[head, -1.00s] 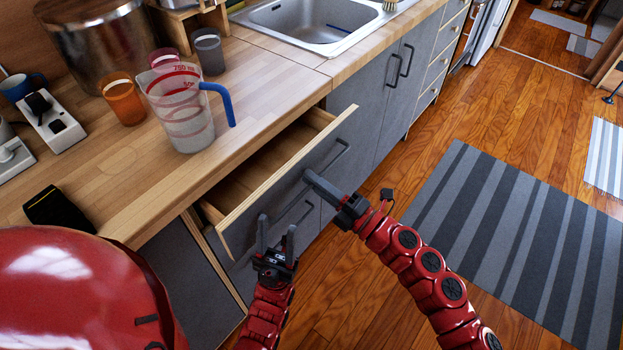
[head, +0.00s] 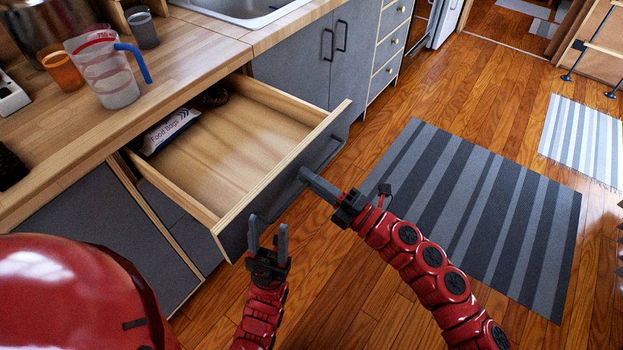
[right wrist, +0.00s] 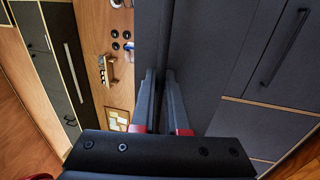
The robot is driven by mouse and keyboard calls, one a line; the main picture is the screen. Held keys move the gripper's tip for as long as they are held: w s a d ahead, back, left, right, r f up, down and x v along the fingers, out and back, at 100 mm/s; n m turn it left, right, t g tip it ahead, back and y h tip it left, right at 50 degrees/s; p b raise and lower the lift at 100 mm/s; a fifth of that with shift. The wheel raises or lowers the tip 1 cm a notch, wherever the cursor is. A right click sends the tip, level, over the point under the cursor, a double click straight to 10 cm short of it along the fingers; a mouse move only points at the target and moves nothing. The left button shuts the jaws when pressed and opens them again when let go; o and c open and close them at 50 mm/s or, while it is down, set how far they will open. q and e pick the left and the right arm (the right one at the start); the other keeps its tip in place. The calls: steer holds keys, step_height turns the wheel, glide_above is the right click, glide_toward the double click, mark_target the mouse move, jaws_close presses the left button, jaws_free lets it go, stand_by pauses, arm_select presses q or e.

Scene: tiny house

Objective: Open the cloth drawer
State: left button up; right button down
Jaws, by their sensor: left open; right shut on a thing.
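The drawer (head: 282,190) under the wooden counter is pulled well out. It has a light wood box and a dark grey front. A box labelled Food Bags (head: 170,130) and a dark item (head: 215,96) lie at its back; no cloth shows. My right gripper (head: 304,172) is shut on the drawer's handle (head: 322,152) at the front face. In the right wrist view its fingers (right wrist: 160,90) reach up to the dark drawer front, and the handle between them is hard to make out. My left gripper (head: 268,232) is open and empty, just in front of the drawer's near corner.
A measuring jug (head: 103,72), an orange cup (head: 63,72) and a grey cup (head: 143,28) stand on the counter (head: 190,75). Closed cabinet doors (head: 305,60) are beyond the drawer. A striped rug (head: 480,210) lies on the open wooden floor to the right.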

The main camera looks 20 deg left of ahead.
steer(key=shift+d, duration=0.15)
steer(key=c, duration=1.2)
jaws_free()
steer(key=v, duration=1.7)
steer(key=shift+d+p, duration=0.2)
steer(key=shift+p, duration=0.2)
steer(key=shift+s+f, duration=0.1)
